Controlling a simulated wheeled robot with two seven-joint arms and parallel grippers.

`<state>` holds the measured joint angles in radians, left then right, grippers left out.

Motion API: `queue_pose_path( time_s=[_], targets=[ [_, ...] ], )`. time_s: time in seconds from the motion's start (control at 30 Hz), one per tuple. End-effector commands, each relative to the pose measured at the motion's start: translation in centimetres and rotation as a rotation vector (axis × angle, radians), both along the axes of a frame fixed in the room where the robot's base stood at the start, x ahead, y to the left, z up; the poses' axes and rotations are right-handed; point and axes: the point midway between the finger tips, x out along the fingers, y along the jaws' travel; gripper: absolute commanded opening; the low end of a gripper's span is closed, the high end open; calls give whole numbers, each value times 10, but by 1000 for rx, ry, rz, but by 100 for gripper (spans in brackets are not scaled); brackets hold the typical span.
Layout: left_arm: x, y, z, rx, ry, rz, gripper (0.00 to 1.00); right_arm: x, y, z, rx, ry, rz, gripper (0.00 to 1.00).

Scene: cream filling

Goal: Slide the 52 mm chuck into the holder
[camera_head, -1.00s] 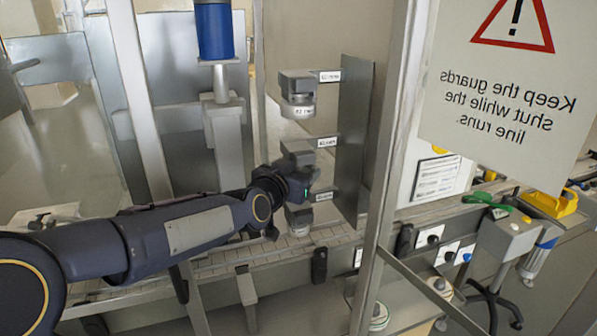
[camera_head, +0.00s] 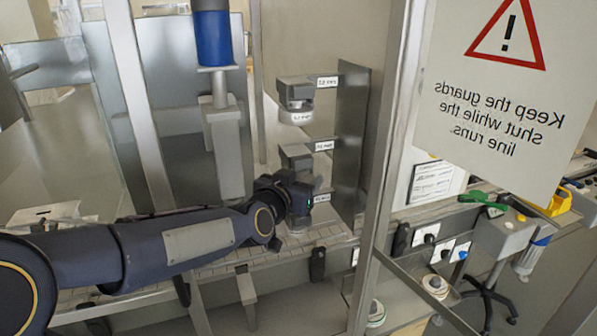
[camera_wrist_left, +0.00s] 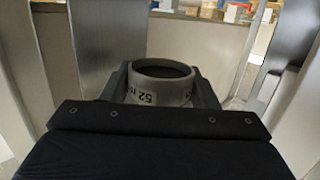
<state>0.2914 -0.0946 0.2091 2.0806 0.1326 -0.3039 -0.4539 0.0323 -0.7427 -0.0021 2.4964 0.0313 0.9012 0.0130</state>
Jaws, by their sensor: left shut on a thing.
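The 52 mm chuck (camera_wrist_left: 160,85) is a grey ring with an open round top and a "52" label on its side. In the left wrist view it stands between the two dark fingers of my left gripper (camera_wrist_left: 162,92), which are shut on it. In the head view the left gripper (camera_head: 298,200) is at the lowest station of the holder, left of its upright grey plate (camera_head: 349,140). The arm and gripper hide most of that station, so I cannot tell whether the chuck touches it. My right gripper is not in view.
A guard-frame post (camera_head: 388,150) stands to the right with a warning sign (camera_head: 500,80). A blue cylinder (camera_head: 213,38) is at upper left.

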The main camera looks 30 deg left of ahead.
Motion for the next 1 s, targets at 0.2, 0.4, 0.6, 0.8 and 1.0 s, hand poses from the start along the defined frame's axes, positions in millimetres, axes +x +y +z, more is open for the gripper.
queue_pose_path(
  time_s=[0.2,0.4,0.6,0.8,1.0],
  targets=[
    [-7,-9,3,0,-3,-1,31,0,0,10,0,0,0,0],
    [-14,-17,3,0,-2,-1,31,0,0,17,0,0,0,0],
    [-20,-25,2,0,-3,-2,31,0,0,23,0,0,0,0],
    [-27,-32,2,0,-3,-2,31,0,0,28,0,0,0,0],
    [-32,-38,2,0,-2,-1,31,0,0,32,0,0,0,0]
  ],
)
